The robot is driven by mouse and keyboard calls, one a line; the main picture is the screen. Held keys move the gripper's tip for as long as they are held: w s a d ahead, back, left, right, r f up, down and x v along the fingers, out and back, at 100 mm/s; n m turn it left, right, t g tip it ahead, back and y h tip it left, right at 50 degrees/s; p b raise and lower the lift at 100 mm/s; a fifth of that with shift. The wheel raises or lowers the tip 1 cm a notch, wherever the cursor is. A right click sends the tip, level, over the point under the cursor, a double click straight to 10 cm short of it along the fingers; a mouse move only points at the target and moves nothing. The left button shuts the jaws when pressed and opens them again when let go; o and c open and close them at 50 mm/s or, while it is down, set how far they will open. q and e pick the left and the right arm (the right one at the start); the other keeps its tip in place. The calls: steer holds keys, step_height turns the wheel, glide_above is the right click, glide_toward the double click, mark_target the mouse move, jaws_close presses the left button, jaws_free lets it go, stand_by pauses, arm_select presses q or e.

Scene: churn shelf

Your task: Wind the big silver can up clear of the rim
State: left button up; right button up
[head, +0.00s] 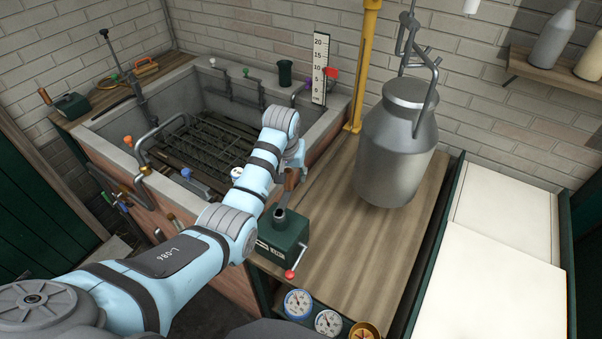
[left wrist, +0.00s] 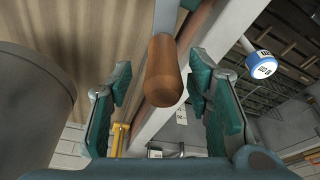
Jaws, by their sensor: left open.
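The big silver can (head: 398,140) is upright over the wooden board, hung from a metal hook (head: 432,66); I cannot tell whether its base touches the board. It stands right of the concrete trough with its rim (head: 333,112). A green crank box (head: 283,238) with a red-knobbed lever (head: 289,274) sits at the board's near left corner. My left gripper (left wrist: 160,82) is open around a brown wooden handle (left wrist: 163,72), one finger either side, apart from it. In the head view my arm mostly hides this gripper; the handle (head: 291,179) shows beside it. My right gripper is out of view.
The trough holds a dark metal rack (head: 205,148) and pipes. A numbered gauge (head: 320,68) and yellow post (head: 362,60) stand behind the board. Dials (head: 298,303) lie below the crank box. White panels (head: 500,270) are at right.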

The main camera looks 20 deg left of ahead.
arm_select(q)
steer(key=shift+x, duration=0.75)
steer(key=shift+s+a, duration=0.1)
steer(key=shift+s, duration=0.15)
steer(key=shift+c, duration=0.3)
